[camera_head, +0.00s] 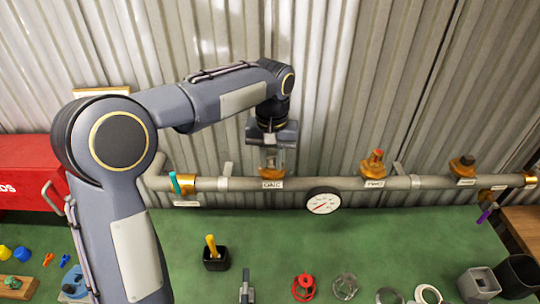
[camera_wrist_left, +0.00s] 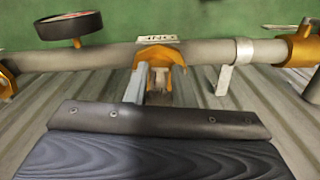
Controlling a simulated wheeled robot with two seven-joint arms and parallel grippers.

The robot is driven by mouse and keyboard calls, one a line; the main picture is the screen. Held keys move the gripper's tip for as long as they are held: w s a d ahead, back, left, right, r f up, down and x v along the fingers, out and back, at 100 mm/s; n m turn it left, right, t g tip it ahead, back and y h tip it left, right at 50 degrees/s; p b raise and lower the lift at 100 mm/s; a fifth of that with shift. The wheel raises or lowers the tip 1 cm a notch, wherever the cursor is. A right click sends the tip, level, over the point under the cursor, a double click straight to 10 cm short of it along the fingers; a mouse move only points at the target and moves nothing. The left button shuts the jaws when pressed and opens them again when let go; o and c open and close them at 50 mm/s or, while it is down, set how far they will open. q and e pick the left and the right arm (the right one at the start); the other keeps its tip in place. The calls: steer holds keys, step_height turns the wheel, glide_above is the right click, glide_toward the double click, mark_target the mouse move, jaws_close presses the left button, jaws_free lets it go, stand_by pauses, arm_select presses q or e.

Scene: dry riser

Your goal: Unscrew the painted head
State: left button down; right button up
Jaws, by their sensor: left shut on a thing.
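My left gripper (camera_head: 272,160) points down over the first brass fitting (camera_head: 272,172) on the grey pipe, above a white label that seems to read ONE. Its jaws are shut on the head standing in that fitting, which they mostly hide. The left wrist view shows the jaws (camera_wrist_left: 160,88) at the brass fitting (camera_wrist_left: 165,54); the head's colour is unclear there. A second head (camera_head: 376,156), reddish on top, stands upright in the fitting labelled TWO. A third head (camera_head: 467,161), also reddish, stands farther right. My right gripper is not in view.
The grey pipe (camera_head: 325,183) runs along a corrugated wall, with a round gauge (camera_head: 322,201) below it. A teal-handled valve (camera_head: 175,184) is left of the gripper. A red box (camera_head: 30,172) stands left.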

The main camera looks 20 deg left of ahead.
arm_select(q)
steer(key=shift+d+n, duration=0.15)
steer(key=shift+n, duration=1.05)
steer(key=n, duration=0.1)
steer(key=n+p, duration=0.1)
steer(key=shift+w+d+r+n, duration=0.1)
steer(key=shift+d+r+n, duration=0.1)
steer(key=shift+n, duration=0.2)
steer(key=n, duration=0.3)
steer(key=shift+w+d+f, duration=0.1)
steer(key=shift+w+f, duration=0.05)
steer(key=c, duration=1.1)
jaws_free()
